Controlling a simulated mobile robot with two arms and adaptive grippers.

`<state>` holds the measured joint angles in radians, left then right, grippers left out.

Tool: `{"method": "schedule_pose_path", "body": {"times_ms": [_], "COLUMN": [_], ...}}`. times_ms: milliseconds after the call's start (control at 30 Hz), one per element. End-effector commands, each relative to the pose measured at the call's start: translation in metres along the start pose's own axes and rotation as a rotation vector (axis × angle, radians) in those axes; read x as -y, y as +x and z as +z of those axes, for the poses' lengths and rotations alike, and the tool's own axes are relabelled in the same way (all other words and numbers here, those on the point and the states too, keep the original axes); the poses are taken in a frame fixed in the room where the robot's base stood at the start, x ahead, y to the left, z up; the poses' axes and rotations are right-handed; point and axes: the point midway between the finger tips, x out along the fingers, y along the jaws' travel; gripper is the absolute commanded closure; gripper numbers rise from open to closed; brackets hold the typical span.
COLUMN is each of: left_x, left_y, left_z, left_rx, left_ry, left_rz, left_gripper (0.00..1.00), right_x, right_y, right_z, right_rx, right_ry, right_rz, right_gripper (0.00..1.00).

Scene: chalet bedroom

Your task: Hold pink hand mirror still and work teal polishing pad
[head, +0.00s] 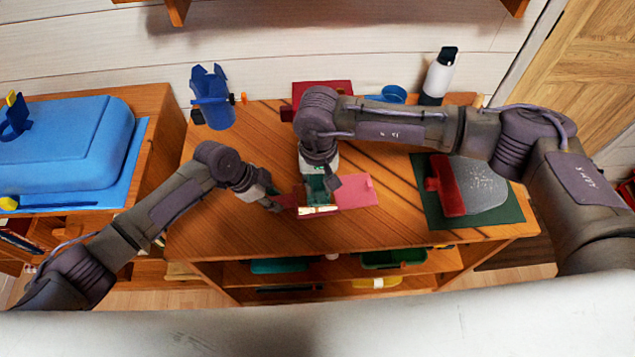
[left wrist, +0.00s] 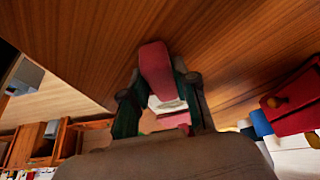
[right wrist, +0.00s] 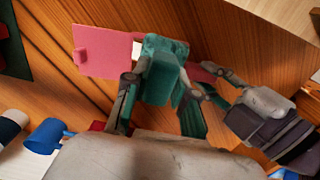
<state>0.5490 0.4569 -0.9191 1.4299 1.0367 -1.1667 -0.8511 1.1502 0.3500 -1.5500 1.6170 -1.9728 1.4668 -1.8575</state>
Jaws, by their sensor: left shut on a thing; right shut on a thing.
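The pink hand mirror (head: 357,192) is held over the front middle of the wooden table, its flat head to the right. My left gripper (head: 271,202) is shut on the mirror's handle; the darker pink handle (left wrist: 155,68) sits between its fingers in the left wrist view. My right gripper (head: 318,188) is shut on the teal polishing pad (right wrist: 162,80). In the right wrist view the pad lies against the mirror (right wrist: 100,50), near where head and handle meet. The pad hides that part of the mirror; I cannot tell how firmly they touch.
A red brush-like thing (head: 447,185) and a speckled grey piece (head: 482,186) lie on a dark green mat (head: 432,212) at the right. A blue holder (head: 213,105), a white bottle (head: 437,78) and a blue cup (head: 392,94) stand behind. The table's front left is clear.

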Motion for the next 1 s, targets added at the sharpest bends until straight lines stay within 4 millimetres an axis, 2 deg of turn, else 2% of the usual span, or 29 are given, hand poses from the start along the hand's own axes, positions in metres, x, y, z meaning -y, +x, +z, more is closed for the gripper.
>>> {"method": "schedule_pose_path", "body": {"times_ms": [267, 900, 1000], "left_x": [0.000, 0.000, 0.000], "left_y": [0.000, 0.000, 0.000], "left_z": [0.000, 0.000, 0.000], "left_rx": [0.000, 0.000, 0.000], "left_ry": [0.000, 0.000, 0.000], "left_rz": [0.000, 0.000, 0.000], "left_gripper": [1.00, 1.00, 1.00], "right_x": [0.000, 0.000, 0.002], "right_y": [0.018, 0.080, 0.081], "right_z": [0.001, 0.001, -0.011], "right_rx": [0.003, 0.003, 0.000], "right_ry": [0.001, 0.001, 0.002], "right_rz": [0.001, 0.001, 0.001], "right_gripper": [1.00, 1.00, 1.00]}}
